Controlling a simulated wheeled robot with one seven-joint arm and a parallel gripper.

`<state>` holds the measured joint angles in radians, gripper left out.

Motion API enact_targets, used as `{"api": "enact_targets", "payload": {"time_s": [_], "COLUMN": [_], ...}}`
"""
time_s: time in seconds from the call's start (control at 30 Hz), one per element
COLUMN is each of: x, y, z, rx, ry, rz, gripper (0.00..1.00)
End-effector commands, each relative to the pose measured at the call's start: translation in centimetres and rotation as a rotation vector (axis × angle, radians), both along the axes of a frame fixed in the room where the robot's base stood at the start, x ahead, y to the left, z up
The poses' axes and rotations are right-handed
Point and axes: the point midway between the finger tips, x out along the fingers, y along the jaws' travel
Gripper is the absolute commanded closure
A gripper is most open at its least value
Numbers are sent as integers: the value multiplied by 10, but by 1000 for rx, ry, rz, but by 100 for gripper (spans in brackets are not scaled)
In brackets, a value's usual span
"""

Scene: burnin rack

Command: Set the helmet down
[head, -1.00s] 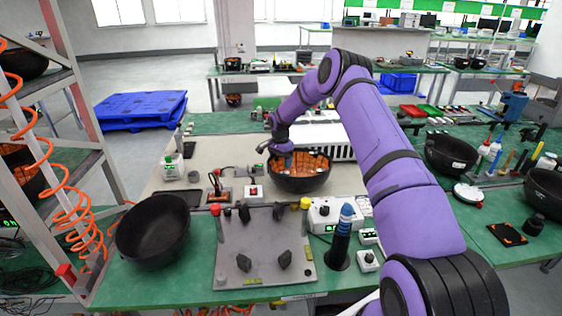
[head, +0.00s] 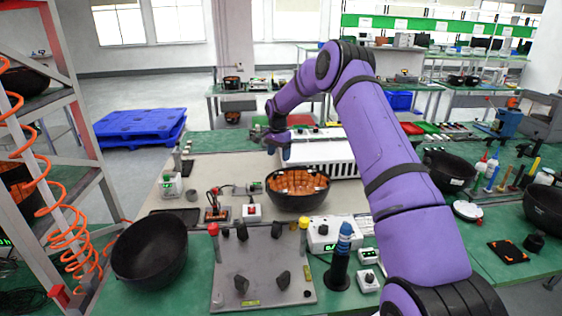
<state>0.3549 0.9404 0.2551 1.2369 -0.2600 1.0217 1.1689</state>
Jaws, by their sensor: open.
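The helmet with orange padding inside looks like a black bowl-shaped shell (head: 298,202), lying open side up on the beige mat (head: 335,199) on the green bench. My gripper (head: 287,155) is above its back left rim, apart from it, open and empty. The fingers are small and partly dark in this view. Another black shell (head: 150,250) lies tilted at the left front of the bench, and its inside looks plain black.
A grey fixture plate (head: 262,268) with dark pads and posts stands in front. A white ribbed unit (head: 322,158) is behind the helmet. A dark blue-topped cylinder (head: 341,258) stands at right front. A metal rack with an orange coiled hose (head: 65,215) borders the left.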

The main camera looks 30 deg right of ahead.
Motion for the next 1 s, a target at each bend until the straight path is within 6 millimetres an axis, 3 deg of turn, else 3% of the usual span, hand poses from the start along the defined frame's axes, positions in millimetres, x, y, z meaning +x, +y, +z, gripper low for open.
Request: {"api": "enact_targets", "payload": {"time_s": [0.17, 0.47, 0.7, 1.0], "x": [-6, -59, -124, -224], "y": [9, 53, 86, 120], "z": [30, 144, 222, 292], "rx": [-10, -58, -99, -148], "ry": [-15, -75, -122, -184], "rz": [42, 263, 438, 641], "gripper": [29, 29, 29, 29]}}
